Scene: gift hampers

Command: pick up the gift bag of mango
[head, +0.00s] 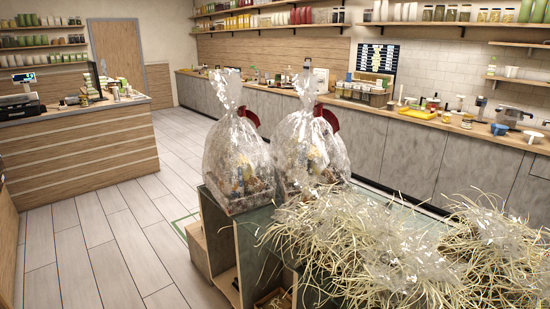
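Two clear cellophane gift bags stand upright side by side at the far end of the display table. The left gift bag (236,150) has a gathered top and a red bow at its right. The right gift bag (306,148) looks much the same, with a red bow at its right edge. Both hold small yellowish and dark items. I cannot tell which one has mango, as the wrap glints and blurs the contents. Neither of my grippers shows in the head view.
The display table (262,228) has open shelves below. Heaps of pale straw filler (370,250) with clear wrap cover its near right part. A long back counter (400,140) holds many items. A checkout counter (80,150) stands at left. The tiled floor (110,250) at left is clear.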

